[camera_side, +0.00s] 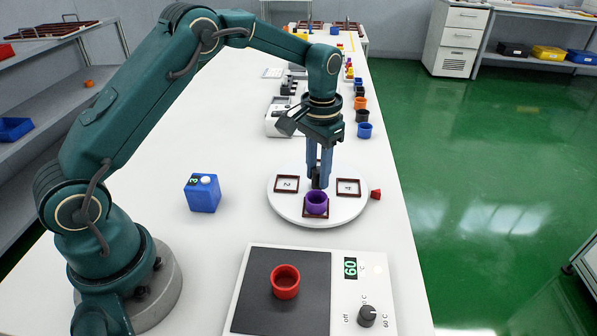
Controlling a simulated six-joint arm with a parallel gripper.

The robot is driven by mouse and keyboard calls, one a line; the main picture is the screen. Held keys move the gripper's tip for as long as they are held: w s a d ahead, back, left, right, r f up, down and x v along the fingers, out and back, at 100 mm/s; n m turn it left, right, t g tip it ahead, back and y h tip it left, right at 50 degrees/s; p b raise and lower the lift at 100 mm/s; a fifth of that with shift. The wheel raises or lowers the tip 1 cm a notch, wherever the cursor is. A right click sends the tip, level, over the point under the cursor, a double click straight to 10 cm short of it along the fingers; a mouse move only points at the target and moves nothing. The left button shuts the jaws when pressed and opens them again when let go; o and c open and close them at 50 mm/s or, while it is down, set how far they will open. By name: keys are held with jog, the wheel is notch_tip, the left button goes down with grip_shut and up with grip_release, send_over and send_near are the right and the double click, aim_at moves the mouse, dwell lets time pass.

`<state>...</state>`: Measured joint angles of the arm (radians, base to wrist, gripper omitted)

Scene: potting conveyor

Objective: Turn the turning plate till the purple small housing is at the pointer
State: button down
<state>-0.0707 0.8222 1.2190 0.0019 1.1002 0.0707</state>
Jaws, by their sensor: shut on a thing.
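The white round turning plate (285,209) lies on the white table. The purple small housing (317,204) stands upright in a dark-framed square place at the plate's front side. The small red pointer (376,194) is beside the plate's right edge, about a quarter turn from the purple housing. Places marked 2 (286,184) and 4 (348,187) look empty. My gripper (318,184) points down at the plate's middle, just behind the purple housing. It is shut on what looks like the plate's dark centre knob, mostly hidden by the fingers.
A blue block (202,194) with a white button stands left of the plate. In front, a hot plate (252,285) reading 60 holds a red housing (285,281). Several coloured housings line the table's right edge behind, starting with a blue one (364,130).

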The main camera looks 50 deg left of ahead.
jog(key=shift+r+n, duration=0.1)
jog(key=shift+n, duration=4.3)
jog(key=shift+w+n, duration=0.1)
jog(key=shift+n, duration=4.5)
jog(key=c, duration=0.6)
grip_release()
